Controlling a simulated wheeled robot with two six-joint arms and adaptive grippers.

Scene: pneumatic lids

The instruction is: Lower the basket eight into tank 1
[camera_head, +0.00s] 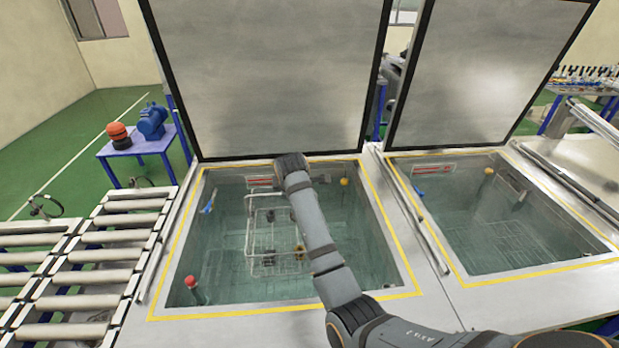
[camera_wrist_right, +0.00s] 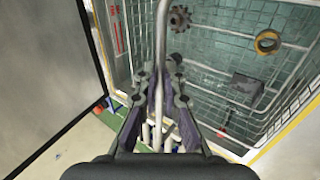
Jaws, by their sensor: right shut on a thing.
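The wire basket (camera_head: 251,236) hangs inside the left tank (camera_head: 280,306), within its yellow-edged opening. It looks at least partly in the water, but its exact depth is hard to tell. In the right wrist view the basket's mesh (camera_wrist_right: 228,75) holds a dark gear (camera_wrist_right: 180,18), a brass ring (camera_wrist_right: 267,41) and a dark block (camera_wrist_right: 246,86). My right gripper (camera_wrist_right: 160,78) is shut on the basket's thin metal handle bar (camera_wrist_right: 161,30). In the head view my right arm reaches over the left tank and hides the jaws and part of the basket. My left gripper is out of view.
The left tank's raised lid (camera_head: 260,75) stands behind the opening. A second tank (camera_head: 520,267) with a raised lid (camera_head: 475,70) is to the right. A roller conveyor (camera_head: 115,237) is to the left. A blue table (camera_head: 150,146) stands behind it.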

